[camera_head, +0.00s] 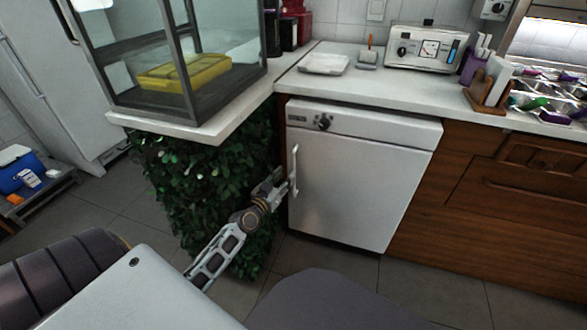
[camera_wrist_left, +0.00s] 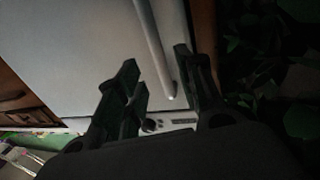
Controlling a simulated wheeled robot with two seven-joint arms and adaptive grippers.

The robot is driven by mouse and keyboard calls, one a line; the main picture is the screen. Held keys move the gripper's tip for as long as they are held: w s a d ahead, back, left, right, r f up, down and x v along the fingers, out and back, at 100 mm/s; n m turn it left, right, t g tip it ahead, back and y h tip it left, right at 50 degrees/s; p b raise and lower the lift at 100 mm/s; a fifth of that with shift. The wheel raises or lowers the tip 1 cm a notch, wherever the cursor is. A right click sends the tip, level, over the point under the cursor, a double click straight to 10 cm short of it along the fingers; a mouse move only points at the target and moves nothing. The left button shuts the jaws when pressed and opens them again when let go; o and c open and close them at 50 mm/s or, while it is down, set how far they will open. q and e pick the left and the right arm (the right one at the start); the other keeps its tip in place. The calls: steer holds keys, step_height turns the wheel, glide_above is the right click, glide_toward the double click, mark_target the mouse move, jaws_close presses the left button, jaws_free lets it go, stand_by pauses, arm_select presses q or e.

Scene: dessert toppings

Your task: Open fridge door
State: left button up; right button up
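The small white under-counter fridge (camera_head: 352,180) stands upright with its door shut. Its vertical bar handle (camera_head: 294,170) is at the door's left edge and also shows in the left wrist view (camera_wrist_left: 153,45). My left gripper (camera_head: 284,184) is right beside the lower half of the handle. In the left wrist view its two dark fingers (camera_wrist_left: 156,60) are spread apart, with the handle showing in the gap, closer to the right finger. I cannot tell whether a finger touches the handle. My right gripper is not in view.
A leafy green panel (camera_head: 205,185) under the counter stands close to the left of my left arm. Wooden drawers (camera_head: 500,200) are to the fridge's right. The counter (camera_head: 385,85) above holds a white appliance (camera_head: 425,47). Open grey floor (camera_head: 320,262) lies before the fridge.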

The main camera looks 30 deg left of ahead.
arm_select(q)
steer(key=w+b, duration=0.1)
steer(key=w, duration=0.6)
stand_by(0.5)
steer(key=shift+a, duration=0.1)
jaws_close()
